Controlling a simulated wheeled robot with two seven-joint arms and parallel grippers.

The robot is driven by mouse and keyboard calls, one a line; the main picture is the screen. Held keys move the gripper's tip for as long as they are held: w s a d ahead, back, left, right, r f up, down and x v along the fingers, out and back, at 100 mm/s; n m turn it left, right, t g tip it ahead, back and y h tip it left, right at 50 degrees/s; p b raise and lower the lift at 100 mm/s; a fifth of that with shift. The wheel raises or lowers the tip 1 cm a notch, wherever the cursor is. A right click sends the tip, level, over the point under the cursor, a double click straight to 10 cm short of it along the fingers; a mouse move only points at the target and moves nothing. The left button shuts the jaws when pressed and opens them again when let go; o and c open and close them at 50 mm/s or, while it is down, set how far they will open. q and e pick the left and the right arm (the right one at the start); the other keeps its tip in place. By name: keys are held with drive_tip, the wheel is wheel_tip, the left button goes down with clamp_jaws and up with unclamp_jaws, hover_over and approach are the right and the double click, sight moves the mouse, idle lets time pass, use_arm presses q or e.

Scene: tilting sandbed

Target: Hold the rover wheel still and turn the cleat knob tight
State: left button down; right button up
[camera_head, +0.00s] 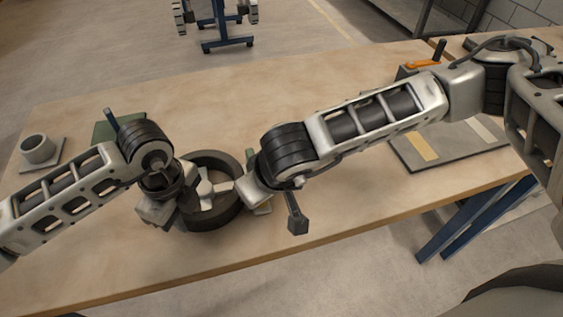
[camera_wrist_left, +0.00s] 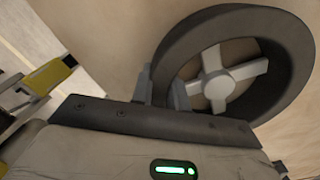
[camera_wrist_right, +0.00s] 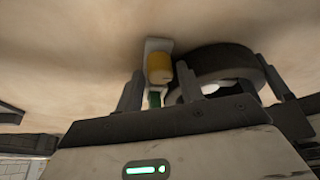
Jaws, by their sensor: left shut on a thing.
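The rover wheel (camera_head: 228,214), a dark ring with a pale spoked hub, lies on the wooden table between my wrists. It fills the upper right of the left wrist view (camera_wrist_left: 296,85). My left gripper (camera_wrist_left: 163,78) is shut on the wheel's rim, one finger on each side of the wall. My right gripper (camera_wrist_right: 200,70) is open, its fingers wide apart beside the wheel.
A dark tray (camera_head: 408,154) with pale strips and an orange tool (camera_head: 422,64) are at the right. The table's front edge is close to the wheel.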

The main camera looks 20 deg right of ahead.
drive_tip(key=shift+w+d+n+y, duration=0.1)
drive_tip(key=shift+n+y, duration=0.2)
drive_tip(key=shift+n, duration=0.5)
drive_tip(key=v, duration=1.2)
drive_tip(key=shift+n, duration=0.3)
drive_tip(key=shift+w+d, duration=0.1)
drive_tip(key=shift+w, duration=0.05)
drive_tip(key=w+a+m+g+h, duration=0.2)
drive_tip(key=w+a+m+g, duration=0.15)
drive_tip(key=m, duration=1.05)
drive_tip(key=shift+g, duration=0.35)
drive_tip(key=f, duration=0.7)
drive_tip(key=w+f, duration=0.1)
drive_tip(key=f, duration=0.3)
drive_tip(key=shift+d, duration=0.3)
drive_tip(key=c, duration=0.7)
